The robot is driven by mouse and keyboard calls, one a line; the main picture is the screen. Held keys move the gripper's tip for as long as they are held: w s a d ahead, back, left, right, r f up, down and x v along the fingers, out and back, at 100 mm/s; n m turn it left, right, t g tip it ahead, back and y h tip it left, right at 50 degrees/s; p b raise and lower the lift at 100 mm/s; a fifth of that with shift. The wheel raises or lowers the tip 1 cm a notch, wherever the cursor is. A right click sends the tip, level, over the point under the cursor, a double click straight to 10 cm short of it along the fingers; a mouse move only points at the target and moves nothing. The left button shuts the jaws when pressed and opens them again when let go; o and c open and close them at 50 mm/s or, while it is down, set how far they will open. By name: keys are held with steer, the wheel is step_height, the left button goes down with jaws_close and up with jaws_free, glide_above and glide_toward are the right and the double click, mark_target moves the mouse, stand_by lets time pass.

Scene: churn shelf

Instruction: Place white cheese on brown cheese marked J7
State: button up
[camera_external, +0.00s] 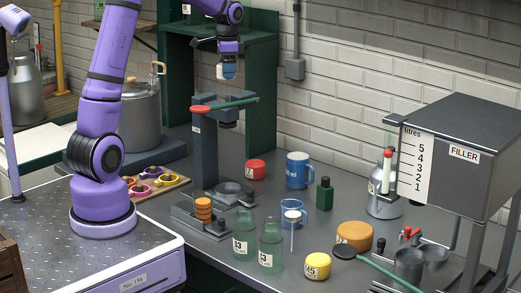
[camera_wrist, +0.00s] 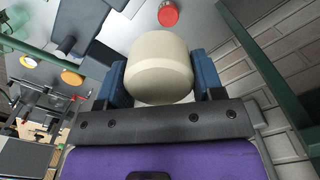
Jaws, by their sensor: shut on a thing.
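My gripper (camera_external: 228,72) is high above the worktop at the back, in front of the green shelf frame. Its blue fingers are shut on a pale cream-white cheese (camera_wrist: 158,68), a rounded cylinder filling the middle of the wrist view; only a small part of this white cheese (camera_external: 220,72) shows in the external view. A brown-orange cheese (camera_external: 358,234) lies flat on the worktop at front right, far from my gripper; its white label is too small to read surely.
A yellow cheese (camera_external: 317,263) and a red cheese (camera_external: 255,168) lie on the worktop. A grey press with a green lever (camera_external: 232,104) stands below my gripper. Blue mugs (camera_external: 298,170), green bottles (camera_external: 271,248) and a filler (camera_external: 465,140) surround the brown cheese. A dark paddle (camera_external: 344,252) is beside it.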

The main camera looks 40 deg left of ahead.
steer(key=w+d+m, duration=0.3)
steer(key=w+d, duration=0.1)
steer(key=d, duration=0.9)
steer(key=m, duration=1)
glide_above(357, 230)
step_height(357, 230, down, 28)
steer(key=shift+f, duration=0.2)
steer(key=o, duration=0.9)
steer(key=shift+f, duration=0.15)
steer(key=shift+o, duration=0.4)
steer(key=shift+a, duration=0.1)
steer(key=shift+w, duration=0.1)
